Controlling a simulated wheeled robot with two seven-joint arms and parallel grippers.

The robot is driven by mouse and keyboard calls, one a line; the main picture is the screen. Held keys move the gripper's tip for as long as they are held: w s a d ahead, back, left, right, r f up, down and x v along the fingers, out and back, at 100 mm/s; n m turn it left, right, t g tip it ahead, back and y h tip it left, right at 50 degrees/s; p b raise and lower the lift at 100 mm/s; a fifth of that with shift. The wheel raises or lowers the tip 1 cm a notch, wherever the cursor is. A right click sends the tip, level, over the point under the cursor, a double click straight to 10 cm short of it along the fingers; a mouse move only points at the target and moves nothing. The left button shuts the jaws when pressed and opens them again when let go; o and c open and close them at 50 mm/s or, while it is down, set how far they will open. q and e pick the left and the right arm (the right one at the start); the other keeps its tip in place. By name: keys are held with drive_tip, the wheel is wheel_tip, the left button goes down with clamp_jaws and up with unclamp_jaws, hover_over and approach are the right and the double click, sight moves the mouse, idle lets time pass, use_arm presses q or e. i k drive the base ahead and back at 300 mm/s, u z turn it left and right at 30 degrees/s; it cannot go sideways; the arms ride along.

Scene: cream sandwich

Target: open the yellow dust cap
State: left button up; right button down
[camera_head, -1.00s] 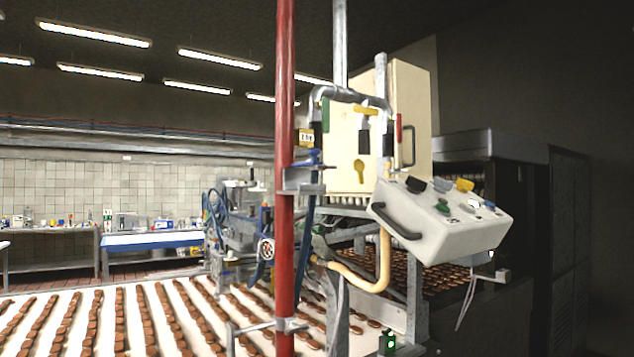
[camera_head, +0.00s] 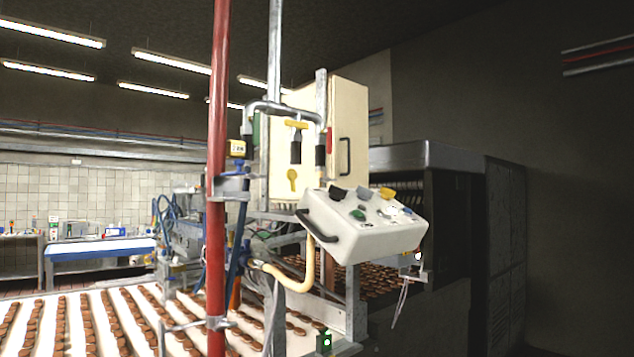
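A yellow keyhole-shaped piece (camera_head: 292,180), which looks like the dust cap, is on the front of the cream cabinet (camera_head: 346,115). It hangs with its round part up and its narrow part down, and appears closed flat against the face. A yellow T-shaped handle (camera_head: 296,124) sits above it on a dark fitting. Another yellow knob (camera_head: 386,193) is on the sloped control box. Neither of my grippers is in view.
A red vertical pole (camera_head: 218,120) stands left of the cabinet. The white control box (camera_head: 365,228) with a black handle juts out below it. A conveyor (camera_head: 75,325) with rows of brown biscuits runs at lower left. A dark machine (camera_head: 455,230) stands at right.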

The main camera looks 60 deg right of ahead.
sight(291, 174)
drive_tip(key=k, duration=0.75)
drive_tip(key=z, duration=1.3)
drive_tip(key=i, duration=0.45)
drive_tip(key=u, duration=0.05)
